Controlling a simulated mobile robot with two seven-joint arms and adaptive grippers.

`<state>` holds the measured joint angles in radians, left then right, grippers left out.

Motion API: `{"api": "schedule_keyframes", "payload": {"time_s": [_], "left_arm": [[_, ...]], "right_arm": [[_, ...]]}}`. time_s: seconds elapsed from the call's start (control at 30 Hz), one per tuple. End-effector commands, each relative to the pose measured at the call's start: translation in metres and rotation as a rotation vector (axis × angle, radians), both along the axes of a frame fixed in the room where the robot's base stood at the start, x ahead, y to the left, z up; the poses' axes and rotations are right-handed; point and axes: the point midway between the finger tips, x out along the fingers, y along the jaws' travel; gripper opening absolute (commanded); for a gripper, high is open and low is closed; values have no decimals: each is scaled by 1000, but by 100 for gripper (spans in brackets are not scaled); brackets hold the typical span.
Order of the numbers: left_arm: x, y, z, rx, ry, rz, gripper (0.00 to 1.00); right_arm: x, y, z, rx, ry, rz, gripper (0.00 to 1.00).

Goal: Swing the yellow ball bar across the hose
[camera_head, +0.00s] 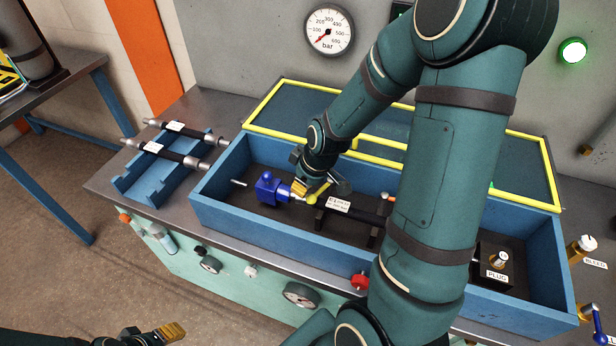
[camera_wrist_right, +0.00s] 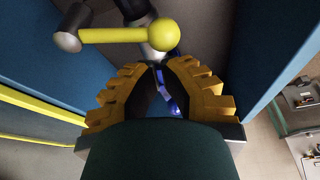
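The yellow ball bar (camera_head: 318,193) stands by the black hose (camera_head: 362,213) in the blue tray, near a blue valve fitting (camera_head: 268,189). In the right wrist view the bar (camera_wrist_right: 112,35) lies crosswise above the fingertips, with its ball (camera_wrist_right: 162,34) at the right end and a grey pivot at the left. My right gripper (camera_head: 306,188) is at the bar, largely hiding it in the head view. In the wrist view its gold fingers (camera_wrist_right: 160,75) show a gap with blue beyond, and the bar is not between them.
The blue tray (camera_head: 245,225) has raised walls and a yellow-edged lid frame (camera_head: 275,90) behind. A rack (camera_head: 150,185) with two hoses stands to the left. A block labelled PLUG (camera_head: 497,262) is at the tray's right end. My right arm covers much of the tray.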

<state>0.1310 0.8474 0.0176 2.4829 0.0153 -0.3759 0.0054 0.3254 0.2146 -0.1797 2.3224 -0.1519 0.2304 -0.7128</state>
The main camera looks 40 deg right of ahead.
Motion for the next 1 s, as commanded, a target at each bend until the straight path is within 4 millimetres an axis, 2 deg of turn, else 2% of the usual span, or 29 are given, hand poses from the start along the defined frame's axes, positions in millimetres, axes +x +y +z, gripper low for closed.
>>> {"api": "schedule_keyframes", "payload": {"time_s": [0.03,0.2,0.63,0.77,0.9,1.0], "left_arm": [[0,0,-2,0,0,0,47],[0,0,-3,1,0,0,47],[0,0,-4,1,0,0,47],[-1,-1,-15,0,4,-4,47],[-5,-2,-32,-1,13,-10,47],[-8,-2,-37,-3,19,-15,47]], "right_arm": [[2,1,-7,1,2,1,0],[6,2,-18,0,0,0,0],[7,2,-21,-1,-1,4,0],[3,2,-23,1,-2,43,0],[-4,2,-25,-1,-1,140,0],[-4,3,-24,0,0,220,0]]}}
